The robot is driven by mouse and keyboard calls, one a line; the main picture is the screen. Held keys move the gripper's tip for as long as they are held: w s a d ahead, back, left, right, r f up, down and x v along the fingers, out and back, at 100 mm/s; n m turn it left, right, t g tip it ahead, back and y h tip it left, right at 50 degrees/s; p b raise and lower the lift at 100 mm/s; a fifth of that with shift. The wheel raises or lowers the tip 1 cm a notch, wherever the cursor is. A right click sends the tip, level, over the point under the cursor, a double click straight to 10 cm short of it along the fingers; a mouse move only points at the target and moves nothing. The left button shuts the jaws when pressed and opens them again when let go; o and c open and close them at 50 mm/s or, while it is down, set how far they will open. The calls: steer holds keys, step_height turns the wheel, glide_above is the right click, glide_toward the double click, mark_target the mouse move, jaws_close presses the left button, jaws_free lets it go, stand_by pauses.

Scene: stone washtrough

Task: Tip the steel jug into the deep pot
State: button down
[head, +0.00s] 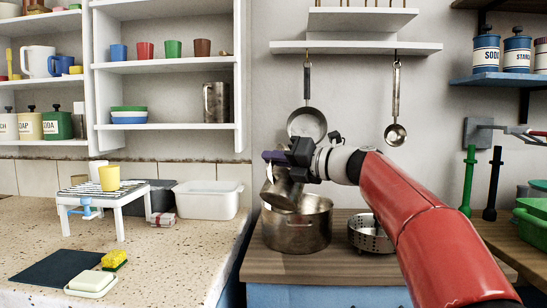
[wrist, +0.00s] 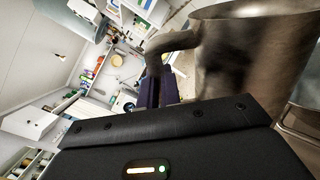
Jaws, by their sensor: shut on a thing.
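The steel jug (head: 283,192) hangs tilted in my gripper (head: 285,160), over the left part of the deep pot (head: 297,235). Its lower end overlaps the pot's opening in the head view; I cannot tell whether it touches the rim. The pot is steel and stands upright on the wooden worktop. In the wrist view the jug (wrist: 245,55) fills the upper right, and my gripper (wrist: 165,90) is shut on its curved handle (wrist: 170,42). The inside of the jug and the bottom of the pot are hidden.
A steel colander (head: 371,236) stands just right of the pot. A white tub (head: 207,200) and a small white rack (head: 107,199) are on the stone counter to the left. A ladle (head: 396,130) and a pan (head: 307,123) hang behind my arm. Another metal jug (head: 216,102) stands on the shelf.

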steer(key=shift+f+b, duration=0.3)
steer(key=shift+b, duration=0.35)
steer(key=shift+s+a+n, duration=0.2)
steer(key=shift+s+n, duration=0.1)
steer(key=shift+n, duration=0.3)
steer(key=shift+f, duration=0.1)
